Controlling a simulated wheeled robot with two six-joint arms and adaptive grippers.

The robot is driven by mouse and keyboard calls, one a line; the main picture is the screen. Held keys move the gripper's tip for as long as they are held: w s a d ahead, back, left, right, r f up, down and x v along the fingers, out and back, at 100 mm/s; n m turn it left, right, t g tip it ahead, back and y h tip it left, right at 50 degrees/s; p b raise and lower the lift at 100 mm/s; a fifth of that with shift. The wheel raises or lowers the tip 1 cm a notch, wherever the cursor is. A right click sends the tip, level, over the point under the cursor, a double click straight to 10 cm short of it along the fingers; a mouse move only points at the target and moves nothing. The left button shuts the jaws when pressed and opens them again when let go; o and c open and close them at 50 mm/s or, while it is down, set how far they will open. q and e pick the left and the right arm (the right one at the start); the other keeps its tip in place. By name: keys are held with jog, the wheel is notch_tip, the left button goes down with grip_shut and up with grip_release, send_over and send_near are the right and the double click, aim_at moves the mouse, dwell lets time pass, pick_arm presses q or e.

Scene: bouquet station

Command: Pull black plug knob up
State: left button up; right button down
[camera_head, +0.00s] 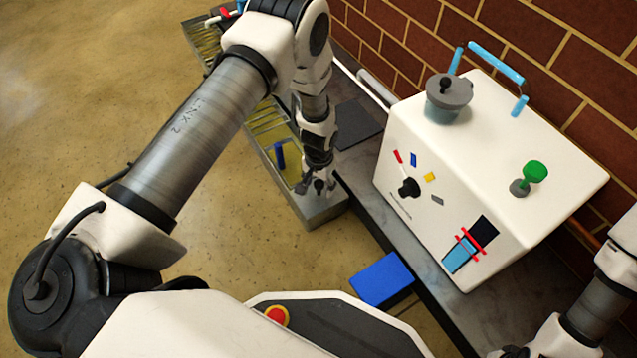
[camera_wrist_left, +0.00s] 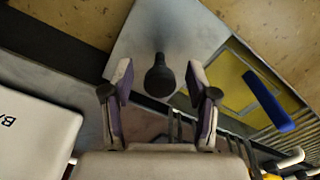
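In the left wrist view, the black plug knob (camera_wrist_left: 160,77) stands on a pale metal plate (camera_wrist_left: 190,30). My left gripper (camera_wrist_left: 160,98) is open, with one finger on each side of the picture and the knob between and just beyond the tips. No contact with the knob shows. In the head view my left gripper (camera_head: 318,187) points down over the near end of the metal basin (camera_head: 325,212), and I cannot make out the knob clearly there. My right gripper (camera_head: 515,352) shows only partly at the bottom edge, and its fingers are unclear.
A white box (camera_head: 470,150) with a black dial (camera_head: 408,187), grey lidded pot (camera_head: 448,98) and green knob (camera_head: 536,171) stands on the counter to the right. A blue block (camera_head: 382,279) is in front.

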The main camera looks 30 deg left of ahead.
aim_at(319, 183)
pick_arm(q)
jog(key=c, duration=0.9)
jog(key=shift+o, duration=0.2)
jog(key=shift+r+p, duration=1.55)
jog(key=shift+r, duration=0.05)
jog(key=o, duration=0.9)
notch_tip(319, 183, up, 9)
jog(key=p, duration=0.8)
